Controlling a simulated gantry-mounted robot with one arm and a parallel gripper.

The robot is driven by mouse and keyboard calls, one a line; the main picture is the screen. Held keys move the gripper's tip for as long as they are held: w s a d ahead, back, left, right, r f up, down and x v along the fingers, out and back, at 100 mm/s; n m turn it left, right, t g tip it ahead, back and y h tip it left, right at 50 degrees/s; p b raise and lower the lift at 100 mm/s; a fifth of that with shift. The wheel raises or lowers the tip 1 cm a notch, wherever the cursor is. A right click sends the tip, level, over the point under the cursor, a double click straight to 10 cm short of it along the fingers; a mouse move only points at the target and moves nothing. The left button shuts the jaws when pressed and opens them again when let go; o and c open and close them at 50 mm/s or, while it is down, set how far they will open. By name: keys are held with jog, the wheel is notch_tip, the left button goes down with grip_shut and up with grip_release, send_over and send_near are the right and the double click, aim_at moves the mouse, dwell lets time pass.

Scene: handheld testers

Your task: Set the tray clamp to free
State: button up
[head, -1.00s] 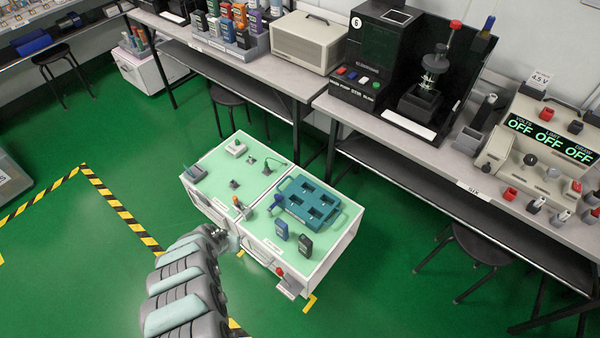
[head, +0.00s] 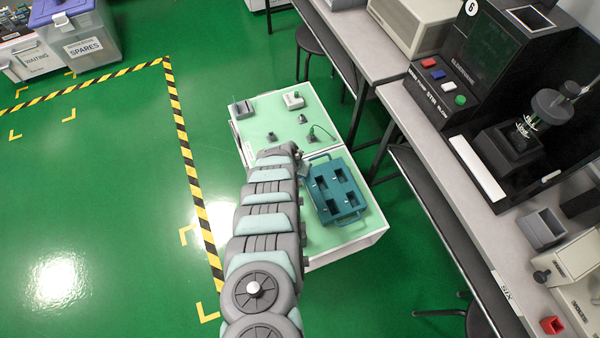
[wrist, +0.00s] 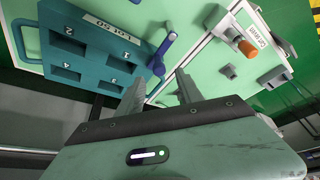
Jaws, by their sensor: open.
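The teal tray (head: 350,212) with several square pockets lies on the pale green cart top. It also shows in the wrist view (wrist: 92,45), marked "LOT 50". A blue-handled lever (wrist: 166,42), apparently the tray clamp, stands beside the tray's edge in the wrist view, with its handle slanted. In the head view my arm hides it. My gripper (wrist: 168,76) is open and empty, its two fingers apart and pointing toward the lever. The lever lies just beyond the fingertips in the picture; I see no contact. Any marking of the lever's positions is unreadable.
An orange-capped knob (wrist: 246,48) stands near a "CAL MAINS" label. A white box (head: 293,100) and a grey holder (head: 242,109) sit at the cart's far end. A bench with a black test station (head: 470,70) stands to the right. Green floor at left is open.

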jog(key=shift+b+x, duration=1.9)
jog(key=shift+x, duration=0.25)
jog(key=shift+c, duration=0.4)
grip_shut()
